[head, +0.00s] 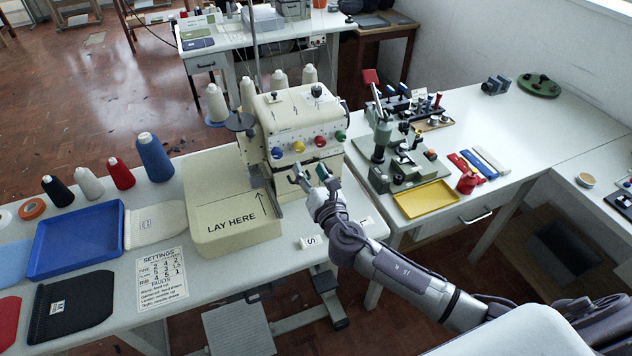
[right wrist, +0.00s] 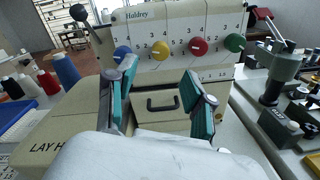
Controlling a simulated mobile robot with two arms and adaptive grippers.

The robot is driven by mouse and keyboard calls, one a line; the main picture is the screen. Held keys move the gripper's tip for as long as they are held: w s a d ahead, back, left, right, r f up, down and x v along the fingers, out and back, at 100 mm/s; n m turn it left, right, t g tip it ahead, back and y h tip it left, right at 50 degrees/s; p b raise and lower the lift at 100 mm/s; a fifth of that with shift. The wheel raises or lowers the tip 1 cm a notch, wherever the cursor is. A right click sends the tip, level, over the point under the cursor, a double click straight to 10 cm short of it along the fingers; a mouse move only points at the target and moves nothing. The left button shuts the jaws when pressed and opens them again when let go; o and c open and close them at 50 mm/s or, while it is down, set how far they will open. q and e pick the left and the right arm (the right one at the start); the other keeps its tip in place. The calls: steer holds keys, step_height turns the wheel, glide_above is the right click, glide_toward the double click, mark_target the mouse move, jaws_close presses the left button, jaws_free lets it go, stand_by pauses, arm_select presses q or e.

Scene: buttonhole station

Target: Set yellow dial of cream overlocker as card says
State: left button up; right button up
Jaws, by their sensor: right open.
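The cream overlocker (head: 285,117) stands on the table, with a row of coloured dials on its front. Its yellow dial (head: 299,147) is between the blue and red dials; in the right wrist view the yellow dial (right wrist: 160,50) has numbers above it and a pale pointer whose exact setting I cannot tell. My right gripper (head: 313,177) is open and empty in front of and below the dials. In its wrist view the fingers (right wrist: 160,92) are spread, with the yellow dial beyond and above the gap. The settings card (head: 163,277) lies on the table; its print is small. My left gripper is out of view.
The blue (head: 277,153), red (head: 320,141) and green (head: 340,135) dials are close neighbours of the yellow one. The LAY HERE bed (head: 220,205) is left of my right gripper. Thread cones and a blue tray (head: 75,240) are further left. A yellow tray (head: 427,199) is right.

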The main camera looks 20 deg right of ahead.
steer(key=shift+s, duration=2.2)
